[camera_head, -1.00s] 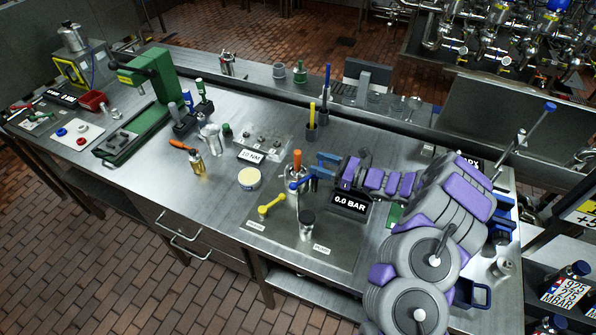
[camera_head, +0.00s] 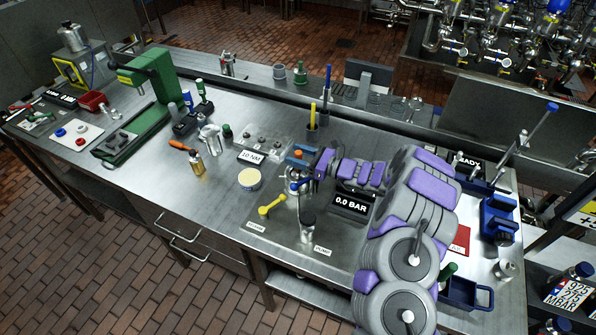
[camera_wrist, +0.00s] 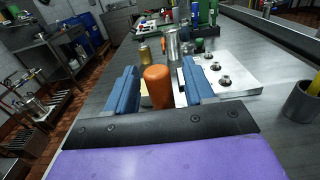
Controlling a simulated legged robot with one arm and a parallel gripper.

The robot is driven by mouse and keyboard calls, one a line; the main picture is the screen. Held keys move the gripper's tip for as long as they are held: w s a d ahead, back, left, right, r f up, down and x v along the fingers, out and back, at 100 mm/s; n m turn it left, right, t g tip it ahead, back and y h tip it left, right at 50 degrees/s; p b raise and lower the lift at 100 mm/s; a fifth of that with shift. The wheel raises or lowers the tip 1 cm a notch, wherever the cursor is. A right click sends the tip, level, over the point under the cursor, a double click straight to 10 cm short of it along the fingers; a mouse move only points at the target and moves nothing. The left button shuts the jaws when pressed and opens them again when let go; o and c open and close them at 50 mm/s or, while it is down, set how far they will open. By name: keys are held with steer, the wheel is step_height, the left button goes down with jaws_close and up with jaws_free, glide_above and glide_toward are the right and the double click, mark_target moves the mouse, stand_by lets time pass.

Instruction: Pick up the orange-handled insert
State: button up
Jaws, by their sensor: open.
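The orange-handled insert stands upright in a metal fixture on the bench. In the head view only the top of its orange handle (camera_head: 297,153) shows beside my gripper (camera_head: 301,164). In the wrist view the rounded orange handle (camera_wrist: 157,87) stands between the two blue fingers of my gripper (camera_wrist: 160,82). The fingers are open, with a gap visible on each side of the handle. The insert's lower part is hidden in the wrist view by my gripper's body. A blue lever (camera_head: 300,184) on the fixture is just below my gripper.
A yellow-handled lever (camera_head: 271,206) and a black-capped cylinder (camera_head: 307,222) are close by in front. The 0.0 BAR display (camera_head: 351,203) stands right, beside my arm. A cup holding tools (camera_head: 312,133) stands behind. A tool with an orange grip (camera_head: 181,146) lies left.

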jaws_close()
stand_by(0.3)
stand_by(1.0)
